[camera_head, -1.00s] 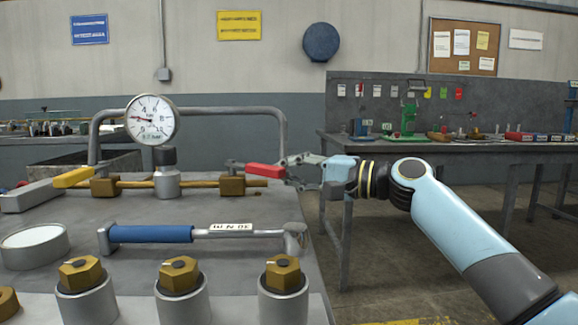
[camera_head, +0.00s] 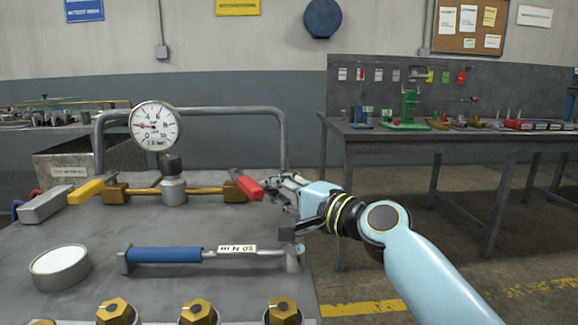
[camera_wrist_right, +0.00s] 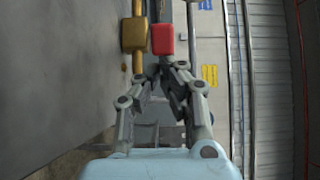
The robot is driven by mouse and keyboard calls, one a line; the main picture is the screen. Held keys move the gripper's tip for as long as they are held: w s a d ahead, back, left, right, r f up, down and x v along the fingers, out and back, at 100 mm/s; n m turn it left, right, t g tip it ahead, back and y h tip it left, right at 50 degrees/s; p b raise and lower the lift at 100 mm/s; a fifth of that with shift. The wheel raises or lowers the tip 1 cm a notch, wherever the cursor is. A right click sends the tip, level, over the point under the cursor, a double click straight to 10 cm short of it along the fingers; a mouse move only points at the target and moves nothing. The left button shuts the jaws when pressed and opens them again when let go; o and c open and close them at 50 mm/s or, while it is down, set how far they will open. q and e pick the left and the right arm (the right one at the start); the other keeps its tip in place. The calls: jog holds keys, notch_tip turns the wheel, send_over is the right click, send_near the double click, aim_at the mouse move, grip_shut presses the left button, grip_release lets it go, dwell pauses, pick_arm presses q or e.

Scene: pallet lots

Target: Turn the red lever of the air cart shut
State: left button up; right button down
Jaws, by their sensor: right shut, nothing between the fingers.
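The air cart's grey top (camera_head: 75,245) fills the left and front of the head view. Its red lever (camera_head: 250,187) sits at the right end of the brass pipe, by a brass valve block (camera_head: 234,190), and its grip slants toward the front right. My right gripper (camera_head: 272,183) is shut and empty just right of the lever; I cannot tell whether they touch. In the right wrist view the red lever (camera_wrist_right: 162,38) lies just beyond the fingertips (camera_wrist_right: 160,68), beside the brass block (camera_wrist_right: 134,35). My left gripper is out of view.
A pressure gauge (camera_head: 155,125) stands over the pipe in front of a grey rail (camera_head: 284,140). A yellow lever (camera_head: 86,191) is at the left. A blue-handled wrench (camera_head: 165,255) lies nearer, with brass knobs in front. A workbench (camera_head: 350,143) stands behind right.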

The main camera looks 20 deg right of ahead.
jog(key=shift+s+a+f, duration=0.1)
jog(key=shift+s+a, duration=0.1)
jog(key=shift+a, duration=0.25)
jog(key=shift+s+a+f, duration=0.1)
jog(key=shift+s+a, duration=0.1)
jog(key=shift+a, duration=0.2)
